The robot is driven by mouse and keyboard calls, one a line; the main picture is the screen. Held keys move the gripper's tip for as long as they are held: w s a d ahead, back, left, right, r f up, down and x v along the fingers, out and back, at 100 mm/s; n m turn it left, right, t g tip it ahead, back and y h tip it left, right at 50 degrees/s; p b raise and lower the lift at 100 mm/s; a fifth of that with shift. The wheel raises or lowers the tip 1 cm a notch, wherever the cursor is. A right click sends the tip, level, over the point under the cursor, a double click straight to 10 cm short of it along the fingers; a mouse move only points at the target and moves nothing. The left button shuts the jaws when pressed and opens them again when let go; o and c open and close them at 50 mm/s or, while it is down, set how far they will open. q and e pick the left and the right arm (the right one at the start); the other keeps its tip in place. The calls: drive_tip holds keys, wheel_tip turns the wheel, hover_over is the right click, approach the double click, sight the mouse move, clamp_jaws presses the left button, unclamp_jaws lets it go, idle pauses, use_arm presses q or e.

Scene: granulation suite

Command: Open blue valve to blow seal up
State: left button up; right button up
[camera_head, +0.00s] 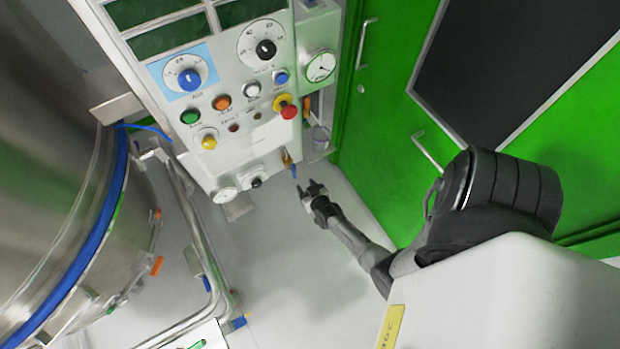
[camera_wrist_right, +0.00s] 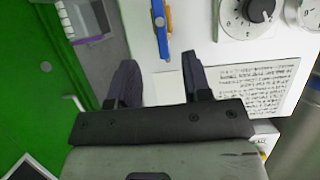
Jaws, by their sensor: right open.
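The blue valve is a small blue lever (camera_head: 294,172) on a brass-coloured body at the lower right edge of the white control panel (camera_head: 262,170). In the right wrist view the blue lever (camera_wrist_right: 160,32) hangs straight down. My right gripper (camera_head: 308,188) is open and empty, just below and right of the lever in the head view. In the wrist view the gap between its fingers (camera_wrist_right: 160,72) lines up with the lever, whose lower end is just beyond the fingertips. I see no clear contact. My left gripper is not in view.
A steel vessel with a blue band (camera_head: 85,255) fills the left, with bent pipes (camera_head: 205,250) beside it. Green doors with handles (camera_head: 428,150) stand to the right. Knobs, buttons and a red emergency stop (camera_head: 287,107) crowd the panel. The grey floor below is clear.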

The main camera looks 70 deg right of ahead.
drive_tip(key=shift+v, duration=1.45)
